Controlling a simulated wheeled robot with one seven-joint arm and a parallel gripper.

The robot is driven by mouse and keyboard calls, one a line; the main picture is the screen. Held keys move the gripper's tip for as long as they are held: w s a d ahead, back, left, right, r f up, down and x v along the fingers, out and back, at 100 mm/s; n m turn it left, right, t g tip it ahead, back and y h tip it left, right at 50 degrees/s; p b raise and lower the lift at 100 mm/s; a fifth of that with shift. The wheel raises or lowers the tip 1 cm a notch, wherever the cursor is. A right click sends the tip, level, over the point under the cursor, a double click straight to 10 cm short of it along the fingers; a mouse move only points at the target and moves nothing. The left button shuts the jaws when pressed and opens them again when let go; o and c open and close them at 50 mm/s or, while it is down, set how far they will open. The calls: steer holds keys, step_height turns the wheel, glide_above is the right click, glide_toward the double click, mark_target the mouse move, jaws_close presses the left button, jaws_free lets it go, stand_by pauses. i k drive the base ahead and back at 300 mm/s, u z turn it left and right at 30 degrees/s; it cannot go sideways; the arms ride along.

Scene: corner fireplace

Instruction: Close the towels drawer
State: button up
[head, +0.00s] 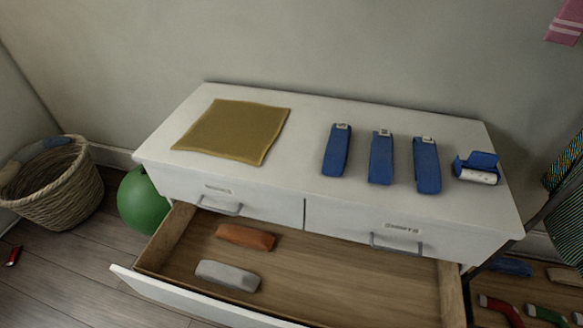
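A white dresser (312,165) stands against the wall in the head view. Its wide lower drawer (345,280) is pulled far out, showing a wooden interior. A rolled orange cloth (246,237) and a rolled grey cloth (228,275), which look like towels, lie in its left part. The drawer's white front (190,297) runs along the bottom edge, and its right part is cut off by the frame. The two upper drawers, left (250,207) and right (400,235), are shut and have handles and small labels, too small to read. My gripper is not in view.
A mustard cloth (233,131), several blue folded items (381,160) and a blue-and-white roll (478,168) lie on the dresser top. A wicker basket (55,190) and green ball (143,200) stand left. Small items, including a red one (500,310), lie right. Lower-left floor is mostly clear.

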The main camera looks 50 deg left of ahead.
mark_target(309, 279)
steer(key=u, duration=1.85)
steer(key=k, duration=0.8)
steer(key=u, duration=0.3)
steer(key=i, duration=0.95)
